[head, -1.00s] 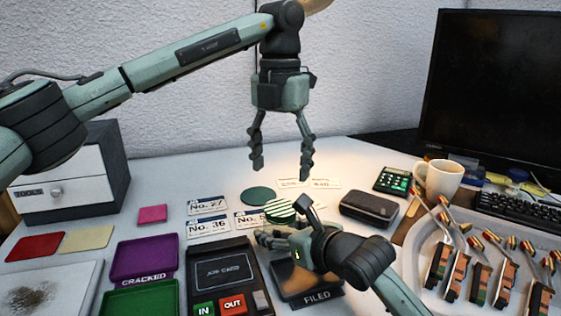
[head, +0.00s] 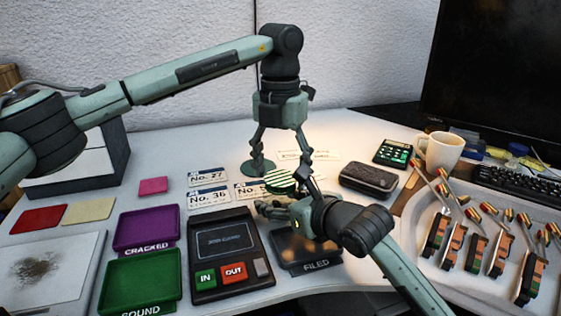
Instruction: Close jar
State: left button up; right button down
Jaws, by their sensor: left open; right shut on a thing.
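A round green-and-white striped thing (head: 280,180) shows just above my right gripper's fingers in the middle of the desk. I cannot tell whether it is the jar or its lid. My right gripper (head: 272,207) is shut on it, its grip partly hidden. A flat dark green disc (head: 257,168) lies on the desk behind it, partly covered by a finger of my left gripper. My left gripper (head: 281,172) is open and points down over this area. One finger is in front of the disc and the other is at the right of the striped thing.
A dark case (head: 369,180), a calculator (head: 393,153) and a white mug (head: 440,152) stand to the right. Purple (head: 145,230) and green (head: 139,281) trays, a job-card box (head: 226,245) and a FILED tray (head: 303,246) lie in front. Number cards lie nearby.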

pick_arm(q)
jog(key=c, duration=1.2)
jog(key=m, duration=0.5)
jog(key=o, duration=1.3)
jog(key=shift+r, duration=2.25)
jog(key=shift+c, duration=0.5)
